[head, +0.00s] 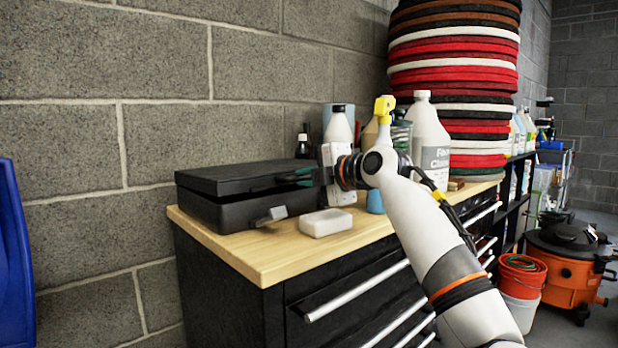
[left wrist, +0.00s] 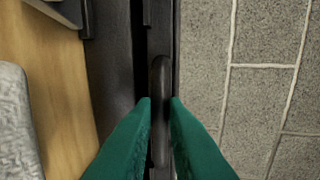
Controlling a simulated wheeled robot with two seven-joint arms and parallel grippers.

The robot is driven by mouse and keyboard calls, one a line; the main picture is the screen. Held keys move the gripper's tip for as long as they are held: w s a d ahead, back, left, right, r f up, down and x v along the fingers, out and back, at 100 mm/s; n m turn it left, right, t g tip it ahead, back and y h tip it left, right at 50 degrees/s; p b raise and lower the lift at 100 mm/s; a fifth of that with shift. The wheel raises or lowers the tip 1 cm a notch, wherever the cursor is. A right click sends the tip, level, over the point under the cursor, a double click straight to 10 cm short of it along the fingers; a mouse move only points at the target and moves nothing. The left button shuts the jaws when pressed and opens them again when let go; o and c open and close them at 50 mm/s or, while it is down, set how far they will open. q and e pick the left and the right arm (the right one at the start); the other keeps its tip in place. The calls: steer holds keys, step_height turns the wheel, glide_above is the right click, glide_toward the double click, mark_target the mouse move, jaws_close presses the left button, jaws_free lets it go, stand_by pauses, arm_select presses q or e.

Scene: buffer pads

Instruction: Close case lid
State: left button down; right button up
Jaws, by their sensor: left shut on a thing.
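The black case (head: 235,212) lies on the wooden bench top with its flat lid (head: 238,178) above it. The lid is nearly down, with a narrow dark gap below it at the front. A grey latch (head: 270,216) sticks out from the case front. My left gripper (head: 296,177) is at the lid's right end. In the left wrist view its green fingers (left wrist: 160,104) are on either side of a dark rounded bar (left wrist: 160,75) on the lid, shut on it. My right gripper is in neither view.
A white block (head: 326,223) lies on the wooden bench top (head: 262,262) in front of the case. Bottles, including a large white jug (head: 430,140), stand behind my arm. A stack of red and black pads (head: 455,70) rises at the back. A block wall runs behind the case.

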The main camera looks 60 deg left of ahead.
arm_select(q)
steer(key=c, duration=1.7)
jaws_free()
steer(key=shift+a, duration=0.1)
steer(key=shift+a+f, duration=0.1)
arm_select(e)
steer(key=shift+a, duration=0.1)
arm_select(q)
steer(key=shift+d, duration=0.5)
steer(key=p+v, duration=0.1)
steer(key=v, duration=0.4)
steer(key=shift+w+d+r, duration=0.1)
steer(key=shift+d+r, duration=0.05)
steer(key=shift+r, duration=0.1)
steer(key=shift+v, duration=2.8)
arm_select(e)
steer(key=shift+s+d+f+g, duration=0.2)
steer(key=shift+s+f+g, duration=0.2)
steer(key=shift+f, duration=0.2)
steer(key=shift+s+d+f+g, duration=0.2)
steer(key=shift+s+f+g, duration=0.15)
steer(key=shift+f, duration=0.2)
arm_select(q)
steer(key=shift+f, duration=0.1)
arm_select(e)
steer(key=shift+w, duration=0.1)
